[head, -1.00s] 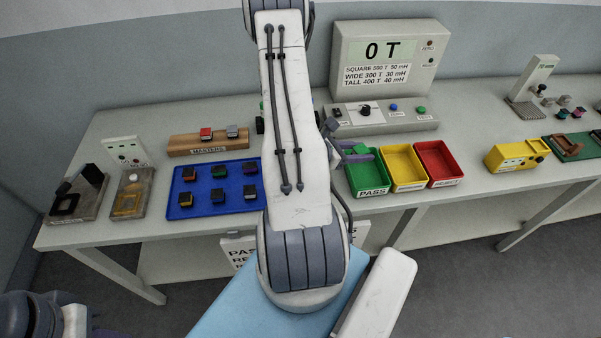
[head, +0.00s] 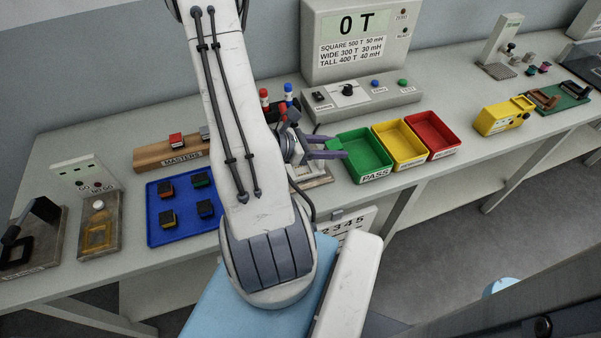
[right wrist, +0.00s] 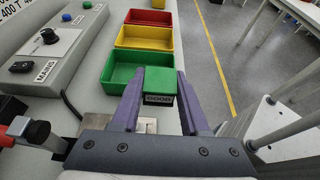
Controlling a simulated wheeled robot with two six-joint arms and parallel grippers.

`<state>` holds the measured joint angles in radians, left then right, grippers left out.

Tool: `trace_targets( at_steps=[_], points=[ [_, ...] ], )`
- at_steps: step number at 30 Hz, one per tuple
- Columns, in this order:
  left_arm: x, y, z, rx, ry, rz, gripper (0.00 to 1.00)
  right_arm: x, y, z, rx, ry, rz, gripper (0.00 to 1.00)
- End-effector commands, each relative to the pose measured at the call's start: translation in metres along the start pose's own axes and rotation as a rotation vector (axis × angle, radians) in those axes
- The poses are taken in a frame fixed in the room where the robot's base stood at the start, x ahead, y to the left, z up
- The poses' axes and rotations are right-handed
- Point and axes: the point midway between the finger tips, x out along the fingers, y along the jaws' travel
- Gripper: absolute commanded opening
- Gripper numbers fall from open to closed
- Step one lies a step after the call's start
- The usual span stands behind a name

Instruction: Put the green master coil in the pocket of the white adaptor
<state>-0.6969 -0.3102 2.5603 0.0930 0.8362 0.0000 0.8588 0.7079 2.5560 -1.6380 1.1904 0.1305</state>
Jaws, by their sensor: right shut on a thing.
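The green master coil (right wrist: 158,85), a square block with a dark labelled face, is between the purple fingers of my right gripper (right wrist: 157,88) in the right wrist view. The gripper is shut on it. In the head view my right gripper (head: 330,148) points right, just left of the green bin; the coil is hard to tell from the bin there. A pale, flat fixture (head: 318,180) lies below the gripper, partly covered by my arm; it may be the white adaptor, but its pocket cannot be made out. My left gripper is out of view.
Green (head: 362,155), yellow (head: 400,142) and red (head: 432,134) bins stand right of the gripper. A wooden masters rack (head: 170,154) and blue tray (head: 155,236) lie left.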

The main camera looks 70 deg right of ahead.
Motion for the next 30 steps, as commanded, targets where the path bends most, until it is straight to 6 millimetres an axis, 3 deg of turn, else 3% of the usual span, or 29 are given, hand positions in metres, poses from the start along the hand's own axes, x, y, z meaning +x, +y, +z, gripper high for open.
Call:
trace_targets(
  at_steps=[1, 12, 14, 22, 30],
  points=[
    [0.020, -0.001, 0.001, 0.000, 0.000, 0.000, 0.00, 0.002, 0.002, -0.011, 0.006, 0.001, 0.004, 0.00],
    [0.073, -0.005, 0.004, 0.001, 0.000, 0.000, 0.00, -0.015, 0.019, -0.037, 0.005, 0.008, 0.003, 0.00],
    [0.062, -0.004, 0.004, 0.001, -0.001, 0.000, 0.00, -0.023, 0.026, -0.039, -0.004, 0.008, 0.002, 0.00],
    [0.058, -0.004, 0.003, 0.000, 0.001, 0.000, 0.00, -0.039, 0.045, -0.066, -0.001, 0.007, 0.000, 0.00],
    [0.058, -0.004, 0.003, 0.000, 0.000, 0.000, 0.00, -0.029, 0.045, -0.095, -0.004, 0.006, -0.005, 0.00]
  ],
)
